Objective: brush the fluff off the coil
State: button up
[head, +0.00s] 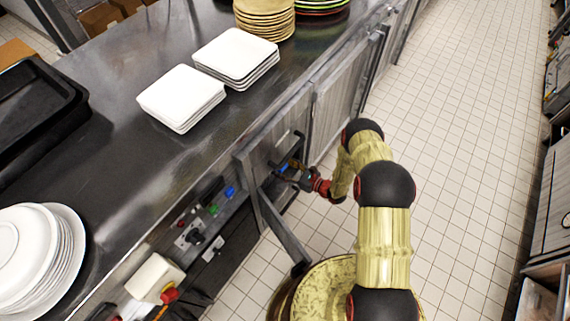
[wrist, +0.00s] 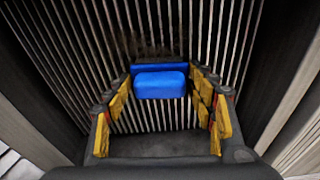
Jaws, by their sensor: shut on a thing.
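The coil (wrist: 105,50) fills the wrist view as a wall of thin, pale upright fins with dark gaps. A dark brownish patch of fluff (wrist: 150,45) lies on the fins, just beyond the brush. The brush (wrist: 160,85) shows as a blue block between the yellow finger pads of my gripper (wrist: 163,80), which is shut on it. The brush's far side is hidden, so I cannot tell whether it touches the fins. In the head view my gripper (head: 290,170) reaches into the open bay under the counter, where the coil cannot be made out.
The dark counter (head: 120,150) runs above the bay, with stacks of white square plates (head: 236,55) on it. A control panel (head: 205,225) sits left of the bay. Tiled floor (head: 460,130) lies clear to the right.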

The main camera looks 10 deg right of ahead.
jog(key=shift+s+a, duration=2.5)
jog(key=shift+s, duration=0.15)
jog(key=shift+w+d+r+b, duration=0.15)
jog(key=shift+w+d+r, duration=0.05)
jog(key=shift+w+d, duration=0.45)
jog(key=shift+w+d+r+b, duration=0.25)
jog(key=shift+w+d, duration=0.3)
jog(key=shift+w, duration=0.2)
jog(key=shift+w+d+r+b, duration=0.1)
jog(key=shift+w+d+r, duration=0.1)
jog(key=shift+w+d, duration=0.45)
jog(key=shift+w+d+r, duration=0.2)
jog(key=shift+w+d, duration=0.5)
jog(key=shift+w, duration=0.15)
jog(key=shift+w+d+r+p, duration=0.4)
jog(key=shift+w+d+r, duration=0.05)
jog(key=shift+d+r, duration=0.15)
